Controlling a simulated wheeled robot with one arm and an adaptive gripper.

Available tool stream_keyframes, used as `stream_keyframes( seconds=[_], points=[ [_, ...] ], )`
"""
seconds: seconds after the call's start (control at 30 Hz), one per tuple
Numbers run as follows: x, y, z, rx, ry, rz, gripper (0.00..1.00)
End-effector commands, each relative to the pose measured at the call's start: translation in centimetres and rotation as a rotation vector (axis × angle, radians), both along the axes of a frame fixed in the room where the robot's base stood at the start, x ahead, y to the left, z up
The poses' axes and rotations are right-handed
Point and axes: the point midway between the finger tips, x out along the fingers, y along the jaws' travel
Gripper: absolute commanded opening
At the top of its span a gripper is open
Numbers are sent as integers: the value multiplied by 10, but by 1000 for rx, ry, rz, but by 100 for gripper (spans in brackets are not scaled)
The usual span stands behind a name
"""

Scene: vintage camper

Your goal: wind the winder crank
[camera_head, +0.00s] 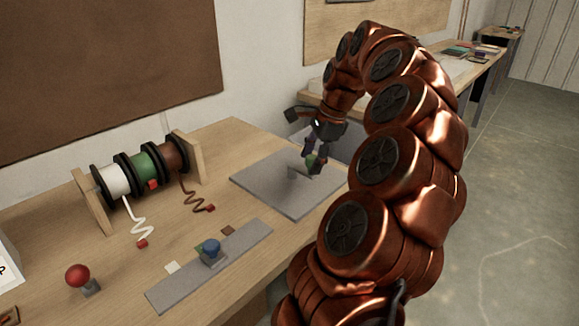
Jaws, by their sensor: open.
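My gripper (314,168) hangs at the end of my copper-coloured arm, fingers pointing down over a flat grey plate (262,182) on the wooden bench. It looks open. A small green piece shows at the fingertips, with a thin grey part beside it just above the plate; I cannot tell whether the fingers touch them. I cannot make out a crank clearly; it may be this small part under my gripper. My arm and gripper hide the plate's right side.
A wooden rack (95,205) holds white, green and brown spools with dangling wires. A red ball (77,275) stands on a grey base at the front left. Floor is open at right.

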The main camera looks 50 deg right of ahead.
Motion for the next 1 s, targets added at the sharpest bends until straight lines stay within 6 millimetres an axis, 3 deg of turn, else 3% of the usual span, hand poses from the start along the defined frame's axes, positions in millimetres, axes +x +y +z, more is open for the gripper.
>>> stream_keyframes(
  seconds=[0.6,1.0],
  points=[
    [0,0,40,-1,-1,1,56],
    [0,0,43,-1,-2,-1,56]
  ],
)
